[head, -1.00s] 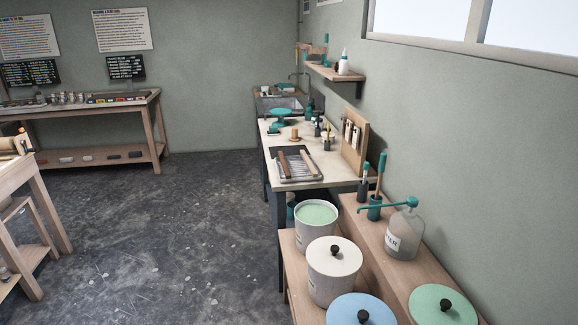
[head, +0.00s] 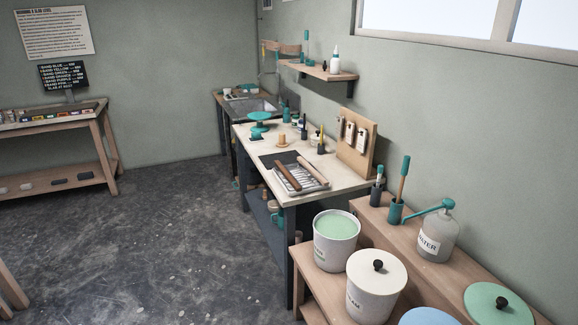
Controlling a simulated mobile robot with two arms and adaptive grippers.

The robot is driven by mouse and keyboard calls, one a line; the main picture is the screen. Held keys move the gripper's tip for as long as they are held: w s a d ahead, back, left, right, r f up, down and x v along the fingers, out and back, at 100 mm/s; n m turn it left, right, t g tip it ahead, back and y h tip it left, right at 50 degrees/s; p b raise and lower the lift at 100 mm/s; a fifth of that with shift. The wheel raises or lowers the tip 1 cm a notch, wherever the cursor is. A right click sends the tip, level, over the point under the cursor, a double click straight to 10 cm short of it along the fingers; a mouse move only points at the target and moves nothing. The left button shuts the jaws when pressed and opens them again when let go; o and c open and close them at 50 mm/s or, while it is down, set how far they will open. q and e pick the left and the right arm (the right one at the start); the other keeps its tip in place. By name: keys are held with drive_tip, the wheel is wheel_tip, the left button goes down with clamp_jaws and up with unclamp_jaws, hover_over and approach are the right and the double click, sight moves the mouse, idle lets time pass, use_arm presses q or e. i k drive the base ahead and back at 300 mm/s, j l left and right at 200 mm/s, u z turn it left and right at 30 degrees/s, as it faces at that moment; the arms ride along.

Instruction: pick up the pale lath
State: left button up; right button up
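Two laths lie side by side on the near part of the workbench (head: 348,186). The pale lath (head: 312,171) is the right one, lighter and pinkish-brown. The darker brown lath (head: 288,177) lies to its left. Both rest on or over a ridged metallic tray or rack (head: 302,183), whose exact form is too small to tell. Neither of my grippers is in view.
A teal stand (head: 261,120) and small tools stand farther back on the bench. An upright wooden board (head: 357,140) borders it at right. A bucket of green liquid (head: 337,227) and a white lidded bucket (head: 376,272) stand in front. The floor at left is clear.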

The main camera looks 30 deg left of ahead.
sight(313, 172)
drive_tip(key=i+j, duration=0.2)
drive_tip(key=j, duration=0.2)
drive_tip(key=i+j, duration=0.2)
drive_tip(key=j, duration=0.2)
drive_tip(key=i+j, duration=0.2)
drive_tip(key=j, duration=0.25)
drive_tip(key=i+j+u, duration=0.1)
drive_tip(key=j, duration=0.3)
drive_tip(key=i+j, duration=0.55)
drive_tip(key=j+u, duration=0.05)
